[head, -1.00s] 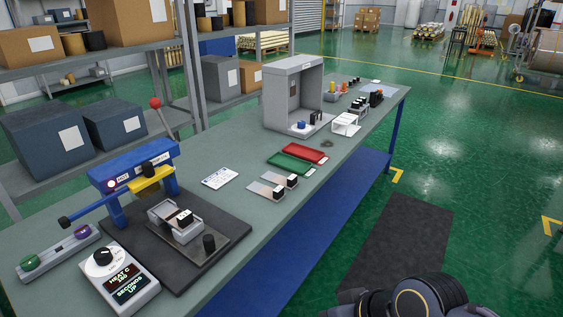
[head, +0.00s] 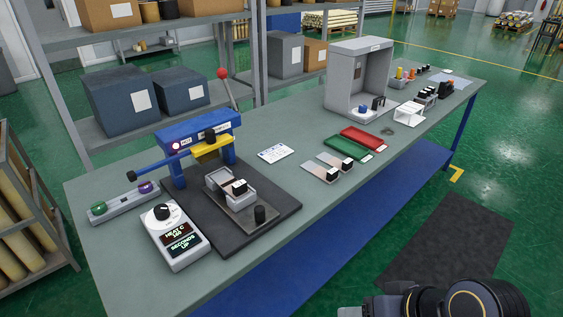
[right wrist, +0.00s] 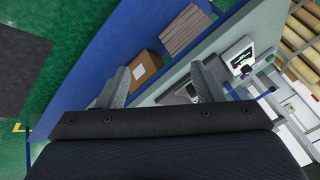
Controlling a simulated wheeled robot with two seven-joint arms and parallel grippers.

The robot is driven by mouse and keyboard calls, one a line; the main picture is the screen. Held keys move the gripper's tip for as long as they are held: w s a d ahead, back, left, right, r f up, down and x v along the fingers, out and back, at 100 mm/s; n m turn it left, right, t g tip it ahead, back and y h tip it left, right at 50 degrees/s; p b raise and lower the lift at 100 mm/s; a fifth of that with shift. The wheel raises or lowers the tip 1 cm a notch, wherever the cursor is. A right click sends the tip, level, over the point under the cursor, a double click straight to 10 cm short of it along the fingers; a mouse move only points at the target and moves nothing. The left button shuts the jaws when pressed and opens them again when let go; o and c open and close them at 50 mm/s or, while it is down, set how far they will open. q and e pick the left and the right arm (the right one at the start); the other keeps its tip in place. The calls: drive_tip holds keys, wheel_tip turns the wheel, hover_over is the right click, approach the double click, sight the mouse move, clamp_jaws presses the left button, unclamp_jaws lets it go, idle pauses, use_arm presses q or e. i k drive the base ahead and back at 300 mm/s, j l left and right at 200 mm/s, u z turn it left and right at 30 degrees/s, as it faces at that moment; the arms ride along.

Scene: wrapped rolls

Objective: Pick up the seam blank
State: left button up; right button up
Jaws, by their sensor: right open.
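Two flat pale strips, each with a black-and-white block at one end, lie side by side on the bench; I take these as seam blanks, the nearer one (head: 316,171) and the farther one (head: 332,159). Another black-and-white block (head: 239,187) sits in the grey holder (head: 219,179) of the blue press (head: 195,136). My right gripper (right wrist: 161,82) is open and empty in the right wrist view, its two fingers apart over the bench edge region. In the head view only dark parts of my right arm show at the bottom right, away from the strips. My left gripper is not in view.
The heat controller (head: 176,241) and a two-button box (head: 124,202) stand left on the bench (head: 300,215). A green tray (head: 339,147), red tray (head: 361,139) and grey booth (head: 358,78) stand beyond the strips. Green floor in front is open, with a dark mat (head: 445,240).

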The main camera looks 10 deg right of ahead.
sight(237, 189)
drive_tip(key=i+u, duration=0.15)
drive_tip(key=u, duration=0.25)
drive_tip(key=i+u, duration=0.15)
drive_tip(key=u, duration=0.25)
drive_tip(key=i+l+u, duration=0.15)
drive_tip(key=u, duration=0.25)
